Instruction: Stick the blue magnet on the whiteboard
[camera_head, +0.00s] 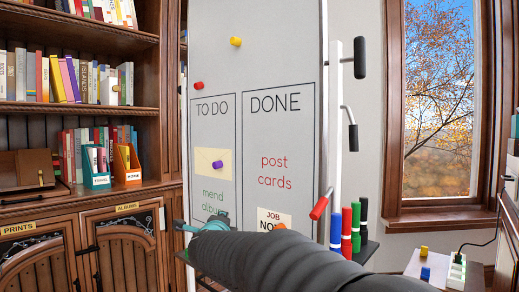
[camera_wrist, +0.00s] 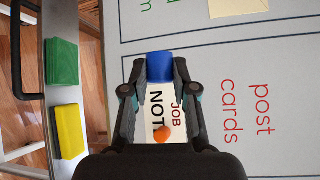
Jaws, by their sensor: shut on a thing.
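The whiteboard (camera_head: 262,60) stands upright, with "TO DO" and "DONE" boxes drawn on it; it also fills much of the wrist view (camera_wrist: 210,60). My gripper (camera_wrist: 155,75) is shut on the blue magnet (camera_wrist: 160,66), which shows between the fingertips. Behind it are the board and the job note. I cannot tell whether the magnet touches the board. In the head view my gripper (camera_head: 203,226) is at the board's lower left, and the magnet is hidden there.
Yellow (camera_head: 236,41), red (camera_head: 198,86) and purple (camera_head: 218,164) magnets sit on the board. An orange magnet (camera_wrist: 162,133) is on the job note (camera_wrist: 157,103). Several markers (camera_head: 356,227) stand at the right. Green (camera_wrist: 62,61) and yellow (camera_wrist: 70,130) blocks lie on the ledge.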

